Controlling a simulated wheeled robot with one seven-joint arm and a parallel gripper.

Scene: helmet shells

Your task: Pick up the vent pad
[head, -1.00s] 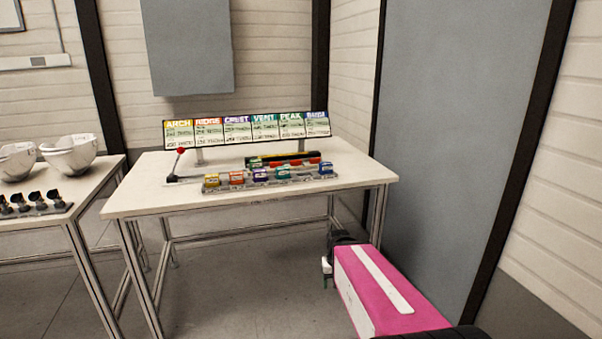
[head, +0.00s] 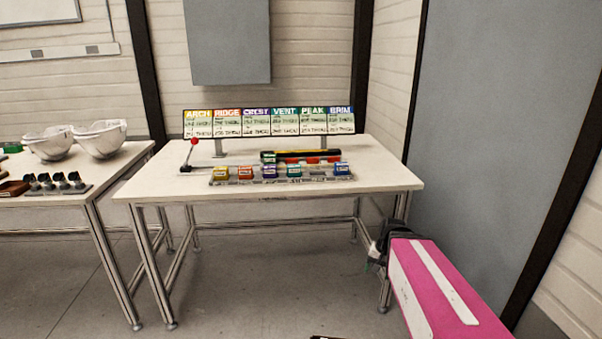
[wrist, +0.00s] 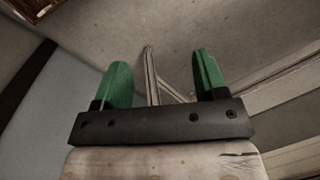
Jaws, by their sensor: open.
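The vent pad seems to be the small teal block (head: 294,170) in the tray on the middle table, below the VENT panel of the sign (head: 286,121). It sits between a purple block (head: 269,170) and a gap beside the blue block (head: 342,168). My gripper (head: 377,254) is off the table's front right corner, lower than the tabletop and well apart from the pad. In the wrist view my gripper (wrist: 162,82) shows two green fingers spread apart with nothing between them. The pad is not in the wrist view.
The tray (head: 233,181) also holds yellow and orange blocks. Behind it lie a green block (head: 268,156) and dark and red bars. A red-knobbed lever (head: 194,142) stands at left. A left table (head: 122,167) carries white helmet shells (head: 98,139). A grey panel is at right.

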